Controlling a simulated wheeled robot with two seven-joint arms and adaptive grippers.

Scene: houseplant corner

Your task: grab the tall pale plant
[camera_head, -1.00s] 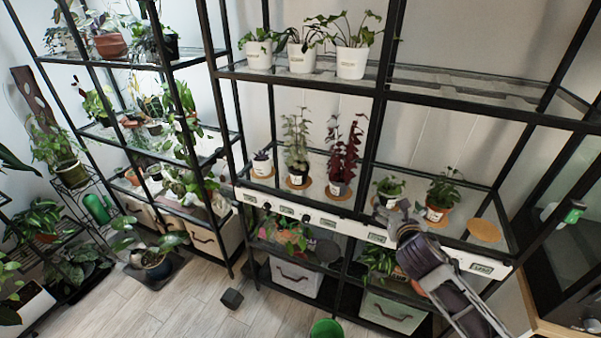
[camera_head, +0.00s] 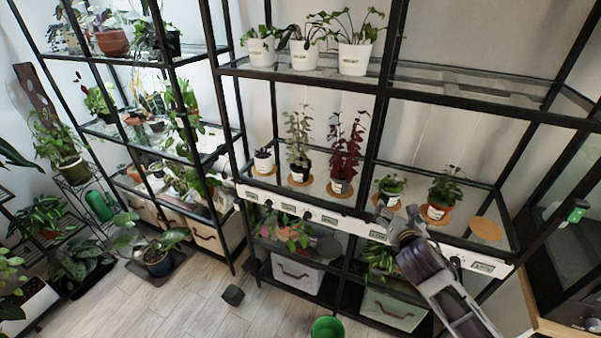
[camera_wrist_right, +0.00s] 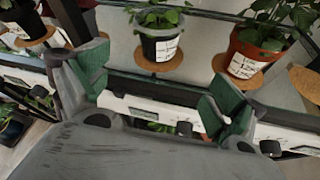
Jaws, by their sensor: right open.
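The tall pale plant (camera_head: 298,135) has thin upright stems with pale grey-green leaves. It stands upright in a dark pot with a white label on a round cork mat (camera_head: 300,181), on the middle shelf, left of the dark red plant (camera_head: 346,150). My right gripper (camera_head: 383,213) is at the front edge of that shelf, well to the right of the pale plant and apart from it. In the right wrist view its two green-padded fingers (camera_wrist_right: 152,88) are spread, with nothing between them. I cannot make out the pale plant there. My left gripper is not in view.
A small leafy plant (camera_head: 390,187) and one in an orange pot (camera_head: 441,193) stand close behind my right gripper. A tiny pot (camera_head: 263,161) stands left of the pale plant. Black shelf posts and the labelled white front rail (camera_head: 340,220) bound the shelf.

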